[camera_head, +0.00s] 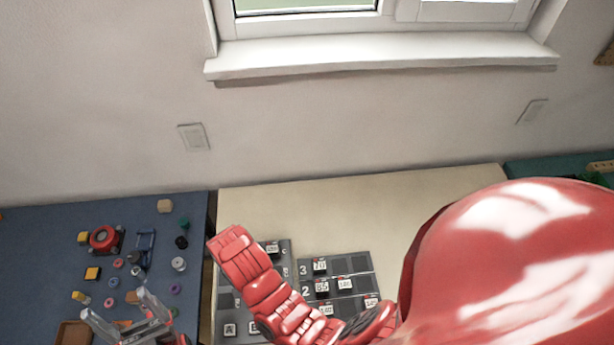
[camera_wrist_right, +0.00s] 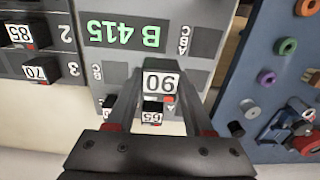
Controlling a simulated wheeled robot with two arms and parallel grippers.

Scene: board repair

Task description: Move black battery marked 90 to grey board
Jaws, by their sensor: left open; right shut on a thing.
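In the right wrist view, my right gripper (camera_wrist_right: 160,88) is shut on a black battery (camera_wrist_right: 160,83) with a white label reading 90, upside down there. It is over the grey board (camera_wrist_right: 203,63), which carries a green "B 415" display. Whether the battery touches the board I cannot tell. Another black battery with a white label (camera_wrist_right: 152,117) shows just beyond it, between the fingers. In the head view, my red right arm hides much of the grey board (camera_head: 226,299) and the right gripper. My left gripper (camera_head: 128,322) is open and empty over the blue mat.
A darker board (camera_head: 352,264) with numbered rows holds several labelled batteries, among them 70 (camera_head: 319,265) and 85 (camera_head: 322,286). The blue surface (camera_head: 50,240) at left has many small coloured parts and a red round item (camera_head: 103,238). The pale table behind the boards is clear.

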